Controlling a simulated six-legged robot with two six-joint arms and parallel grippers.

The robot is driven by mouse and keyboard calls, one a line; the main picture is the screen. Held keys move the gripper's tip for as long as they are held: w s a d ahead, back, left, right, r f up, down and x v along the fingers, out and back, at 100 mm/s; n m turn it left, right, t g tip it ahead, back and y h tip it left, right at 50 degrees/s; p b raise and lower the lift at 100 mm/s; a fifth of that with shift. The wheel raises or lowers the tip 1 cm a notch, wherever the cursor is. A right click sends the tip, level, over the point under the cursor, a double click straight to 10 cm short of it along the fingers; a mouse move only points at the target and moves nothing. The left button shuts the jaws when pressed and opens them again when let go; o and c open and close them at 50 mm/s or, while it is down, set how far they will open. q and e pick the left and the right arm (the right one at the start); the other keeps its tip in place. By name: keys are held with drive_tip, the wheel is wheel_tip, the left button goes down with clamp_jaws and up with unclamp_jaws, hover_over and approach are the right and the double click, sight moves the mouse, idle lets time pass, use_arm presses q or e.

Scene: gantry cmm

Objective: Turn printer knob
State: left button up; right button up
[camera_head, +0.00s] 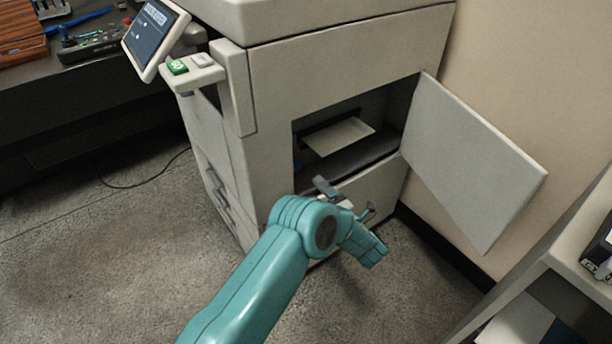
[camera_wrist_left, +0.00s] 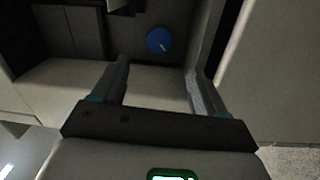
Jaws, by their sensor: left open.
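The printer (camera_head: 335,70) is a large light-grey machine with its door (camera_head: 465,160) swung open to the right. A round blue knob (camera_wrist_left: 158,40) with a pale mark shows inside the dark bay in the left wrist view; I cannot make it out clearly in the head view. My left gripper (camera_head: 347,198) is at the lower front of the open bay, fingers apart and empty. In the left wrist view, the knob appears beyond the gap between my left fingertips (camera_wrist_left: 157,66), apart from them. My right gripper is in neither view.
A sheet of paper (camera_head: 338,136) sticks out inside the bay. A tilted screen (camera_head: 153,36) and a green button (camera_head: 178,67) are at the printer's upper left. A shelf unit (camera_head: 585,235) stands at the right. The floor at the left front is clear.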

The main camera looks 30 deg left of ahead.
use_arm(q)
drive_tip(key=v, duration=0.6)
drive_tip(key=shift+d+p, duration=0.2)
drive_tip(key=shift+p, duration=0.15)
drive_tip(key=shift+s, duration=0.15)
